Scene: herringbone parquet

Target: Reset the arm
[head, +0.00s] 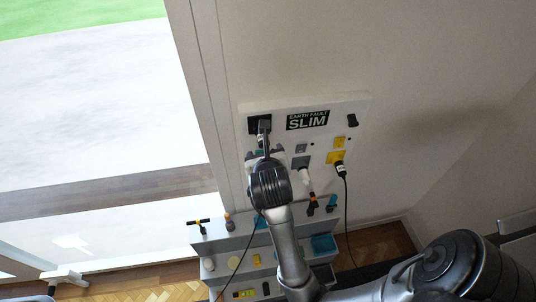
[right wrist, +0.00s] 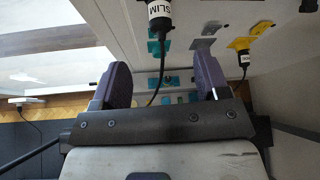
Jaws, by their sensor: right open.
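My right gripper (head: 265,153) is in front of the upper left of a white wall panel (head: 323,112) with the label "EARTH FAULT SLIM". In the right wrist view its two purple-grey fingers (right wrist: 162,82) are spread apart with nothing clamped between them. A black plug (right wrist: 160,12) with a white "SLIM" tag shows beyond the fingertips, and its black cable hangs down between the fingers. In the head view the plug is at the black socket (head: 253,122), partly hidden by the gripper. My left gripper is not in view.
A black plug with a cable (head: 341,169) is at a yellow socket. A white-bodied plug (head: 304,176) is at a grey socket. Below stands a grey stepped rack (head: 228,244) holding small parts and teal bins. A glazed opening is at left; the wall at right is bare.

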